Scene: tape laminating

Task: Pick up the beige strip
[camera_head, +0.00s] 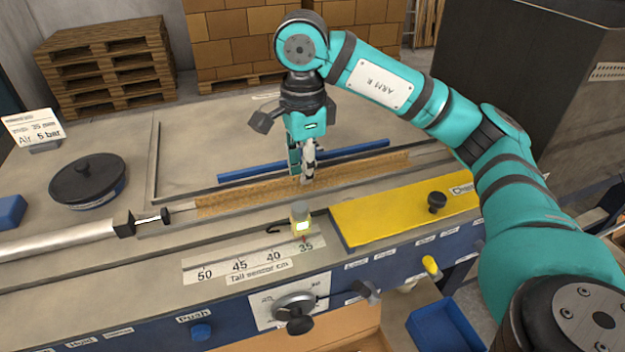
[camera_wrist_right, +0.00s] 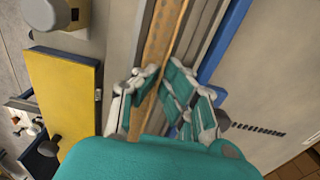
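The beige strip (camera_head: 250,194) lies long and flat in the channel of the machine, running from left to upper right. In the right wrist view the strip (camera_wrist_right: 168,30) runs up the picture, and part of it shows between my fingers. My right gripper (camera_head: 308,178) points down at the middle of the strip. In the right wrist view its fingertips (camera_wrist_right: 163,72) are close together at the strip's edge. I cannot tell whether they grip it or only stand around it. My left gripper is out of the head view.
A blue bar (camera_head: 350,153) lies behind the strip. A yellow plate (camera_head: 390,216) with a black knob is in front at right. A small sensor (camera_head: 301,218) stands over the ruler. A clamp rod (camera_head: 150,217) meets the strip's left end. A black round pot (camera_head: 88,182) stands at left.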

